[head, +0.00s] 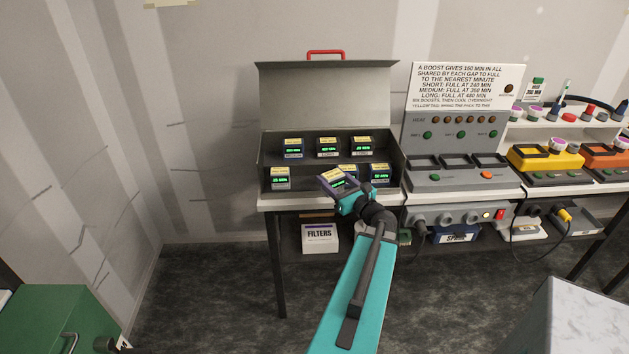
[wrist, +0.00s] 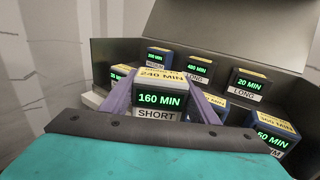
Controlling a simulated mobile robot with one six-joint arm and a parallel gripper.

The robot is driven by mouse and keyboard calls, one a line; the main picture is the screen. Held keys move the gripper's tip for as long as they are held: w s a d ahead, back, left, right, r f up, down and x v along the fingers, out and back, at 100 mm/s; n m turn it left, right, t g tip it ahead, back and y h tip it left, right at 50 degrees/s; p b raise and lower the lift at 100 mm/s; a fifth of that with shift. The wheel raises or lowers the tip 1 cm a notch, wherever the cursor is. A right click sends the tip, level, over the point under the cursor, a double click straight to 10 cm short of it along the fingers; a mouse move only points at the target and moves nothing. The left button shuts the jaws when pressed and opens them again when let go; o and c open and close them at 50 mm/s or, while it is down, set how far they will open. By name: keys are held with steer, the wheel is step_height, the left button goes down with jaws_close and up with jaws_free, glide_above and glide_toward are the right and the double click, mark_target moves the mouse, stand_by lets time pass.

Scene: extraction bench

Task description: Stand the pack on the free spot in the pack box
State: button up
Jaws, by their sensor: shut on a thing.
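My gripper (wrist: 163,95) is shut on a pack (wrist: 158,105), with one finger on each side. The pack's green display reads 160 MIN, its label reads SHORT, and a yellow tag lies on top. In the head view the held pack (head: 335,181) is tilted, in front of the pack box (head: 270,153). The grey box has an open lid and two tiers. Three packs stand on the back tier. The front tier has one pack (head: 280,179) at left and two at right, with a gap between them partly hidden by the held pack.
The charger (head: 450,180) with empty bays stands just right of the box. A yellow unit (head: 545,158) and an orange unit are further right. A FILTERS box (head: 320,238) sits on the shelf below. The raised lid (head: 325,95) stands behind the tiers.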

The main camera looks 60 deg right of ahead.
mark_target(342, 184)
steer(key=shift+s+d+f+m+g+h+p, duration=0.1)
steer(key=shift+s+f+m+g+h, duration=0.2)
steer(key=shift+s, duration=0.2)
steer(key=shift+s+d+f+m+g+h+p, duration=0.1)
steer(key=shift+s+m+h, duration=0.05)
steer(key=shift+s+h, duration=0.25)
steer(key=shift+s+f+m+g+h+p, duration=0.1)
steer(key=shift+s+f+m+g+h, duration=0.15)
steer(key=shift+s, duration=0.3)
steer(key=shift+w+d+f+b, duration=0.15)
steer(key=shift+w+b, duration=0.15)
steer(key=shift+b, duration=1.1)
steer(key=b, duration=0.4)
steer(key=shift+w+d+f+b, duration=0.1)
steer(key=shift+w+d+b, duration=0.1)
steer(key=shift+w+b, duration=0.2)
steer(key=w+b, duration=0.1)
steer(key=b, duration=0.6)
steer(key=shift+w+d+b, duration=0.1)
steer(key=shift+b, duration=0.25)
steer(key=x, duration=0.7)
steer(key=a+x, duration=0.1)
steer(key=x, duration=0.3)
steer(key=shift+w+f, duration=0.2)
steer(key=shift+w, duration=0.65)
